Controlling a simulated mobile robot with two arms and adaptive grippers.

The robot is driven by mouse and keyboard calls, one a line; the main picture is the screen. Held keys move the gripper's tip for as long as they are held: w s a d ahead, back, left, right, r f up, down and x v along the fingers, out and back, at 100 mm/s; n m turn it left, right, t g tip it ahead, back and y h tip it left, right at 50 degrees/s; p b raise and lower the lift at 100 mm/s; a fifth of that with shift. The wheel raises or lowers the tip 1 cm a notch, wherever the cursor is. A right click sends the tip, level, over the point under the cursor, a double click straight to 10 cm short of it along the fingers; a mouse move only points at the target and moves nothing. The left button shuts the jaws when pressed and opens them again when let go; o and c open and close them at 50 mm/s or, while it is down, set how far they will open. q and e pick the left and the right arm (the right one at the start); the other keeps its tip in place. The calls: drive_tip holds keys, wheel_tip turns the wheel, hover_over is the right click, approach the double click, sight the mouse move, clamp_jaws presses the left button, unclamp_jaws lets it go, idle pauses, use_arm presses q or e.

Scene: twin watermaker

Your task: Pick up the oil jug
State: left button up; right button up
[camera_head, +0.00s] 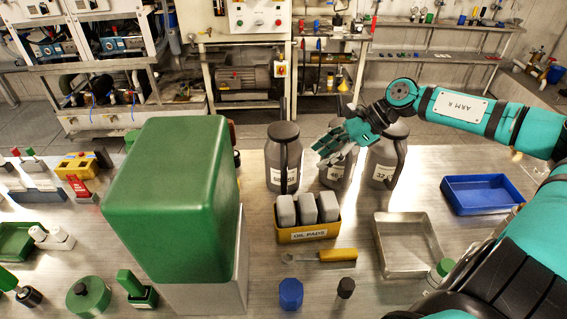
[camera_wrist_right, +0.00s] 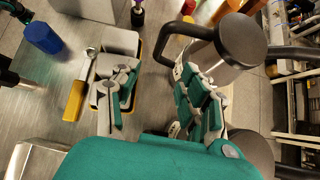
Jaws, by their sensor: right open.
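Three dark grey oil jugs with handles and number labels stand in a row at the back of the steel bench: a left jug (camera_head: 284,165), a middle jug labelled 46 (camera_head: 334,175) and a right jug labelled 32 (camera_head: 381,172). My right gripper (camera_head: 328,156) is open and empty, in front of the middle jug's upper part and hiding some of it. In the right wrist view my open fingers (camera_wrist_right: 160,92) point towards the bench, with a jug (camera_wrist_right: 240,42) close to the right finger. Contact cannot be told. My left gripper is out of view.
A yellow OIL PADS bin (camera_head: 308,233) with grey pads sits in front of the jugs. A large green-topped box (camera_head: 175,200) stands to the left. A metal tray (camera_head: 432,245) and a blue tray (camera_head: 483,193) lie to the right, with bare bench between.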

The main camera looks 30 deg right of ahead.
sight(289, 177)
drive_tip(key=p+x, duration=0.3)
drive_tip(key=x, duration=0.9)
drive_tip(key=shift+p, duration=0.35)
drive_tip(key=shift+s, duration=0.1)
clamp_jaws()
drive_tip(key=shift+d+r, duration=0.1)
drive_tip(key=shift+r, duration=0.1)
